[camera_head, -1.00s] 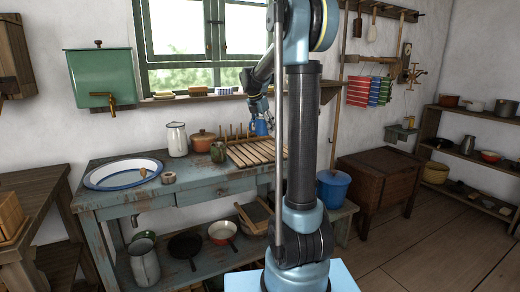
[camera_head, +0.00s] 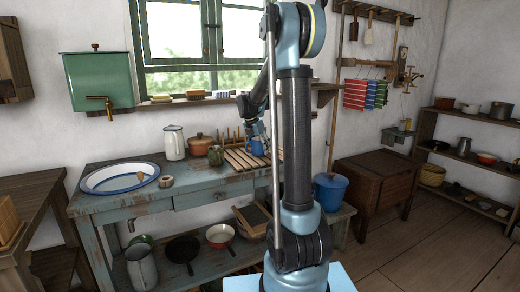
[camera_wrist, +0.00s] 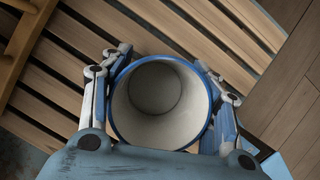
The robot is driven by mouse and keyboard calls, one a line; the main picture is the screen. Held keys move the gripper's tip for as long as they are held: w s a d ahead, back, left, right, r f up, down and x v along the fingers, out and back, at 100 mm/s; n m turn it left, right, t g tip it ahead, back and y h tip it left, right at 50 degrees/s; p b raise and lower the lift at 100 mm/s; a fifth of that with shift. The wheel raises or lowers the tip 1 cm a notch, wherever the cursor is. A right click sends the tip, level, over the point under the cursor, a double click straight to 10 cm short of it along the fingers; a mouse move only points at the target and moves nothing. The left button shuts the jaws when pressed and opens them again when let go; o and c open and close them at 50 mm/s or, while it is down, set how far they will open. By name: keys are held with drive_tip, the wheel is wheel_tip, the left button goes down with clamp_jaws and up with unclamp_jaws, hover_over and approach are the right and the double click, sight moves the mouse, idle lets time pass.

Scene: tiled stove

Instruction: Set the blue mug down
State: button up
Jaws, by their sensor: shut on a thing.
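The blue mug (camera_wrist: 125,112) has a blue rim and a pale inside, and I look down into its open mouth in the wrist view. My gripper (camera_wrist: 160,105) is shut on the mug, with a finger on each side of it. In the head view the mug (camera_head: 257,148) is upright at the wooden slatted rack (camera_head: 238,160), and my gripper (camera_head: 254,135) is above it, partly hidden by my arm. The rack's slats (camera_wrist: 50,78) lie below the mug in the wrist view. I cannot tell whether its base touches them.
The rack stands on a worn blue-green table (camera_head: 205,192). Left of it are a green mug (camera_head: 216,155), an orange pot (camera_head: 200,146), a white jug (camera_head: 174,143) and a wide basin (camera_head: 108,182). Rack pegs (camera_wrist: 20,42) rise at the wrist view's left.

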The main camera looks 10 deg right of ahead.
drive_tip(key=o, duration=1.1)
drive_tip(key=v, duration=1.2)
drive_tip(key=s+d+f+m+y, duration=0.1)
drive_tip(key=s+d+f+m, duration=0.15)
drive_tip(key=s+m, duration=0.6)
drive_tip(key=s+d+f+m+y, duration=0.1)
drive_tip(key=s+f+m, duration=0.25)
drive_tip(key=s, duration=1.05)
drive_tip(key=s+f+m, duration=0.4)
drive_tip(key=s, duration=0.2)
drive_tip(key=s+f+m+y, duration=0.1)
drive_tip(key=s+f+m, duration=0.4)
drive_tip(key=s, duration=0.1)
drive_tip(key=s+a+f+m, duration=0.1)
drive_tip(key=s+f+m, duration=0.4)
drive_tip(key=s, duration=0.2)
drive_tip(key=shift+f+g, duration=0.2)
drive_tip(key=shift+g, duration=0.2)
